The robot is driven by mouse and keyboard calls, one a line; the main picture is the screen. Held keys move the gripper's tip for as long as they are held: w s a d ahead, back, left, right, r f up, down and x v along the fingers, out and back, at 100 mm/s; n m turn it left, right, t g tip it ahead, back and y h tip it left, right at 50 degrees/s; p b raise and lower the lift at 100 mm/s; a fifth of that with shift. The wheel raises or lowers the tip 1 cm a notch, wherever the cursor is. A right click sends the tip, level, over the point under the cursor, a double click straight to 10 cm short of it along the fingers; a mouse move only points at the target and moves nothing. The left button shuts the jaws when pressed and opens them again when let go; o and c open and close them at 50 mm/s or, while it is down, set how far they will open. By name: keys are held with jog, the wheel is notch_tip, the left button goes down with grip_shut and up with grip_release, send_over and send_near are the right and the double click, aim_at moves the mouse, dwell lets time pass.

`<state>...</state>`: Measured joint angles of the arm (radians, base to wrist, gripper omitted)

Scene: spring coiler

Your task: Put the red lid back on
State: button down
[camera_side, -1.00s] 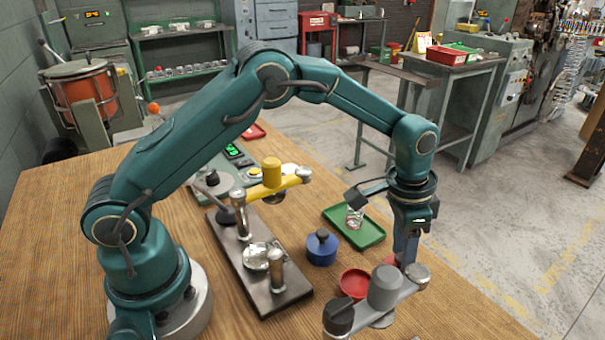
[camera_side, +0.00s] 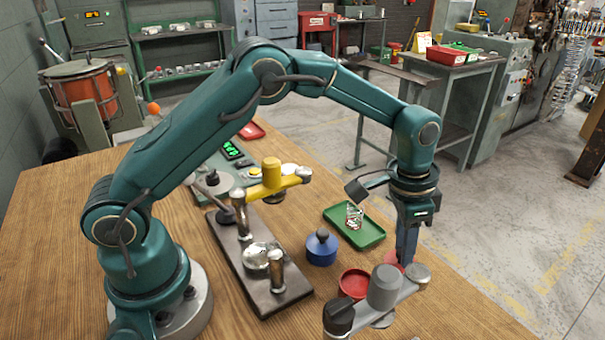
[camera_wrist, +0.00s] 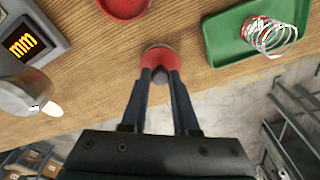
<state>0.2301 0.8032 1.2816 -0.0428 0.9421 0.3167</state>
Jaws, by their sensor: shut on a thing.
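The red lid (camera_wrist: 160,56) is in the wrist view, with its dark knob between my fingertips. My gripper (camera_wrist: 160,76) is shut on that knob. In the side view my gripper (camera_side: 405,262) points down near the table's right edge. There the lid (camera_side: 391,259) is mostly hidden behind my fingers and a grey machine arm. I cannot tell whether it touches the table. The open red pot (camera_side: 355,283) stands on the table to the left of the lid. Part of the pot (camera_wrist: 125,5) also shows at the top of the wrist view.
A green tray (camera_side: 338,222) with a wire spring (camera_side: 354,216) lies behind the pot. A blue lidded pot (camera_side: 321,249) stands beside it. A grey jointed machine arm (camera_side: 384,290) is in front of my gripper. A metal-plate fixture (camera_side: 262,290) stands left.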

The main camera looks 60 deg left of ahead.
jog(key=shift+r, duration=0.1)
jog(key=s+r, duration=0.8)
jog(key=s, duration=0.1)
jog(key=shift+s+a+f, duration=0.15)
jog(key=shift+f, duration=1.3)
jog(key=shift+s+a+f, duration=0.1)
jog(key=shift+f, duration=1.3)
jog(key=shift+f, duration=0.5)
jog(key=shift+c, duration=1.4)
grip_release()
